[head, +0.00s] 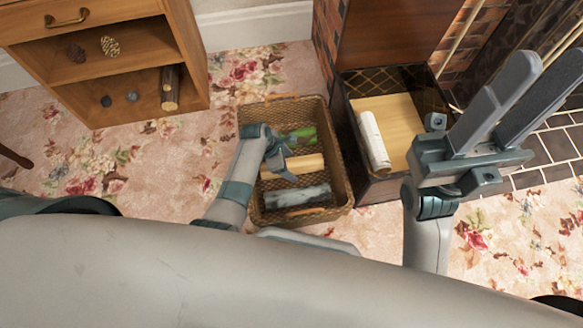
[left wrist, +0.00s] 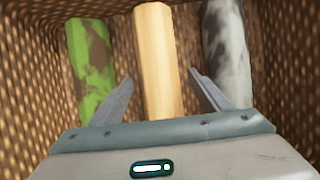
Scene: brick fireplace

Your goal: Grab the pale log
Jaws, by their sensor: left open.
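The pale log (head: 306,164), smooth and tan, lies in a wicker basket (head: 341,185) between a mossy green log (head: 303,137) and a grey mottled log (head: 297,195). My left gripper (head: 287,165) reaches down into the basket over its left part. In the left wrist view my left gripper (left wrist: 161,78) is open, with one finger on each side of the pale log (left wrist: 157,50); whether they touch it I cannot tell. The green log (left wrist: 90,60) and the grey log (left wrist: 228,45) lie outside the fingers. My right gripper (head: 550,55) is open and empty, raised at the right.
A dark box (head: 349,104) right of the basket holds a white log (head: 373,140) on a pale board. A wooden shelf unit (head: 130,50) with pinecones and dark logs stands at upper left. Brick hearth lies at right. The basket walls rise around my left gripper.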

